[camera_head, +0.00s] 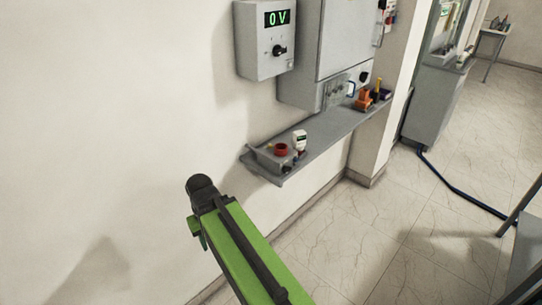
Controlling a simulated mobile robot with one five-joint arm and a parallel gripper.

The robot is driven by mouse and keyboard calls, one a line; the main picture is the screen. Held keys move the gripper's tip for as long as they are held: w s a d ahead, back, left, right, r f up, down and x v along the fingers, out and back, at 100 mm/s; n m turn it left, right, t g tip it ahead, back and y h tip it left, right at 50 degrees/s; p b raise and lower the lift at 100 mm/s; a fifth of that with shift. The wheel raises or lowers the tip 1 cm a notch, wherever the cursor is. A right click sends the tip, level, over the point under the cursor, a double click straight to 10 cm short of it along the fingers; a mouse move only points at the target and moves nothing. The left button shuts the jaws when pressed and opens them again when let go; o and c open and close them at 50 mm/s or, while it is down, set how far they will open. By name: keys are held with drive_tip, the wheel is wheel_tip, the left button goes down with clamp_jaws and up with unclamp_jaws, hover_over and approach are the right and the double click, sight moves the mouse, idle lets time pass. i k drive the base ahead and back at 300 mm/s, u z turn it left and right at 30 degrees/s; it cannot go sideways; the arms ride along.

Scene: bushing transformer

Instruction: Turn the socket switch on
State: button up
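A grey control box (265,42) hangs on the wall at the upper middle. Its green display (277,18) reads 0 V, and a black rotary knob (279,51) sits below it. To its right is a larger grey cabinet (345,40) with a small panel of sockets or switches (336,91) at its lower front. I cannot tell which part is the socket switch or how it is set. My green arm reaches up from the bottom to a dark joint, below and left of the box and apart from it. I see no gripper fingers.
A grey wall shelf (325,132) runs under the cabinet. It carries a grey tray (268,158) with a red round item, a white meter (299,140) and orange tools (364,99). The tiled floor (370,240) is open at right. A blue hose (455,187) lies there.

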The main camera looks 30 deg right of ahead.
sight(286, 169)
drive_tip(key=z, duration=0.55)
drive_tip(key=k, duration=0.35)
drive_tip(key=z, duration=0.4)
drive_tip(key=i, duration=0.5)
drive_tip(key=z, duration=0.05)
